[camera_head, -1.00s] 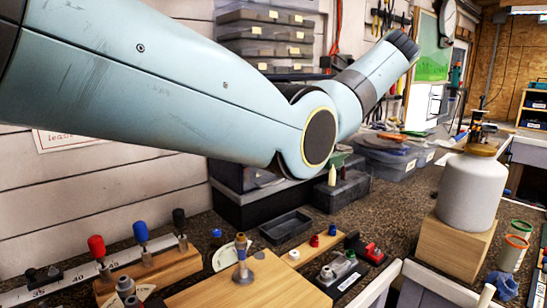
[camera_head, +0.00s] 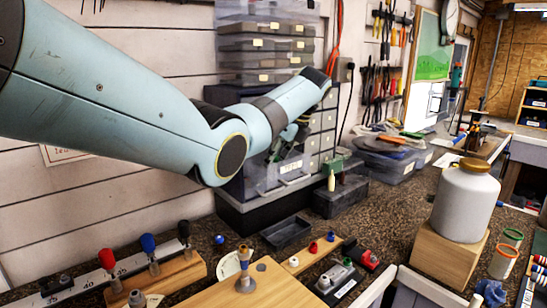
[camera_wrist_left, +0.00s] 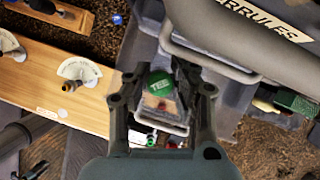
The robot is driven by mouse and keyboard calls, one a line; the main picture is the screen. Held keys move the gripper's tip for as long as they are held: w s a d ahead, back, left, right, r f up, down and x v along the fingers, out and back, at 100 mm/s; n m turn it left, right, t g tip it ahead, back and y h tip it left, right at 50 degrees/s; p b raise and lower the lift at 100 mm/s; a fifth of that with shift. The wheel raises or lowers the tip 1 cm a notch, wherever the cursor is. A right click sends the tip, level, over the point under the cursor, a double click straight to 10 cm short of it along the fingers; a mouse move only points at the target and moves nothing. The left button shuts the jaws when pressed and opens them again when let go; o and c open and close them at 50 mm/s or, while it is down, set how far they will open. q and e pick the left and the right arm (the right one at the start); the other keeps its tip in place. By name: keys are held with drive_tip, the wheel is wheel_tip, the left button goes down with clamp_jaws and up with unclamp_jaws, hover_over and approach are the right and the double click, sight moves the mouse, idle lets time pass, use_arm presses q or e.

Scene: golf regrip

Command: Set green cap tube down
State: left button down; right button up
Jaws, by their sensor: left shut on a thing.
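The green cap tube (camera_wrist_left: 161,84) is between the two fingers of my left gripper (camera_wrist_left: 160,98) in the left wrist view, its green lettered cap facing the camera. The gripper is shut on it. The tube's lower part is hard to make out. In the head view my left gripper (camera_head: 292,134) shows small and partly hidden in front of the drawer cabinet; I cannot make out the tube there. My right gripper is in neither view.
The drawer cabinet (camera_head: 313,141) stands by the wall. A dark empty tray (camera_head: 287,232) and a dark bin (camera_head: 341,195) are near it. A white jug (camera_head: 465,203) stands on a wooden block (camera_head: 447,256). Red, blue and black handled tools stand at lower left.

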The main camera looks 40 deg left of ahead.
use_arm(q)
drive_tip(key=shift+s+a+r+h, duration=0.15)
drive_tip(key=shift+h, duration=0.35)
drive_tip(key=shift+f+p, duration=0.35)
drive_tip(key=shift+f, duration=0.55)
drive_tip(key=shift+d+f, duration=0.1)
drive_tip(key=shift+d, duration=0.15)
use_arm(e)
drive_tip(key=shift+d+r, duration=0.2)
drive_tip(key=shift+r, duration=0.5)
use_arm(q)
drive_tip(key=c, duration=1.4)
unclamp_jaws()
drive_tip(key=shift+a, duration=0.1)
